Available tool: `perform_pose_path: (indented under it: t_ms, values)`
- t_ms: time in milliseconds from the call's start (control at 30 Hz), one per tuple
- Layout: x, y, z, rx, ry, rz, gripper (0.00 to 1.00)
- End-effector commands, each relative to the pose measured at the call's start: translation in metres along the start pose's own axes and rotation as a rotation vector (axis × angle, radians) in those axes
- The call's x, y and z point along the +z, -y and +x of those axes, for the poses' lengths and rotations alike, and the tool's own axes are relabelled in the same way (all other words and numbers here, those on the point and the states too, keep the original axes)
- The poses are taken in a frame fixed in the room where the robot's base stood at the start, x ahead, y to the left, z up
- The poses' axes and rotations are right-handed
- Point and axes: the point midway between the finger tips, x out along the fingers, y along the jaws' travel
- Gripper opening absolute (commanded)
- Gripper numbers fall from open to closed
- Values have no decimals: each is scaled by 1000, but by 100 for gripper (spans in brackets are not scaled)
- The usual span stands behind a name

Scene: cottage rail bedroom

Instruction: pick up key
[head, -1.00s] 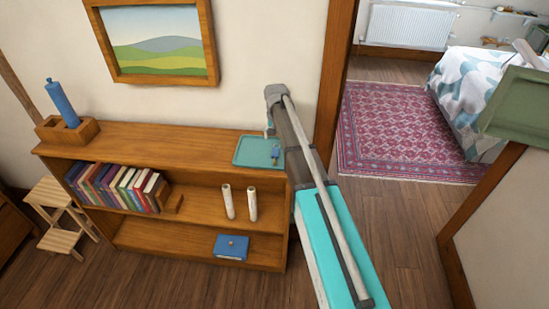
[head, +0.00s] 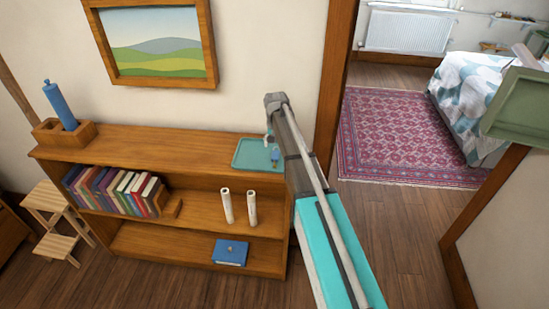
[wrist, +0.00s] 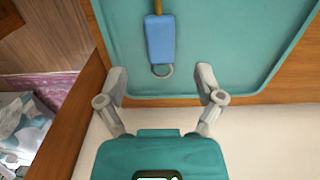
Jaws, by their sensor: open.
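The key (head: 275,155) lies on a teal tray (head: 247,153) at the right end of the shelf top. In the wrist view the key (wrist: 160,38) shows a blue head with a small grey ring at its near end and a brass shaft running out of the top edge. The tray (wrist: 235,40) fills most of that view's upper part. My gripper (wrist: 161,80) is open and empty, its two grey fingers spread over the tray's near rim. The key's ring end lies just ahead, between the lines of the fingers. In the head view my gripper (head: 268,138) is small and partly hidden by the arm.
The wooden bookcase (head: 150,140) holds books (head: 110,188), two white cylinders (head: 239,207) and a blue box (head: 230,252). A blue cylinder (head: 60,105) stands in a wooden holder at the left. A framed picture (head: 155,45) hangs above. A door frame (head: 335,80) rises close right of the arm.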

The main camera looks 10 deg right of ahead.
Motion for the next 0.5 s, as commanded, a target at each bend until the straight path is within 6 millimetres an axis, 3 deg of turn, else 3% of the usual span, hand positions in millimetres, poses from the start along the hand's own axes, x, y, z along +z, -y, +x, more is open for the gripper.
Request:
perform_pose_path:
  t_ms: [500]
  values:
    - [2,1,40,0,0,0,86]
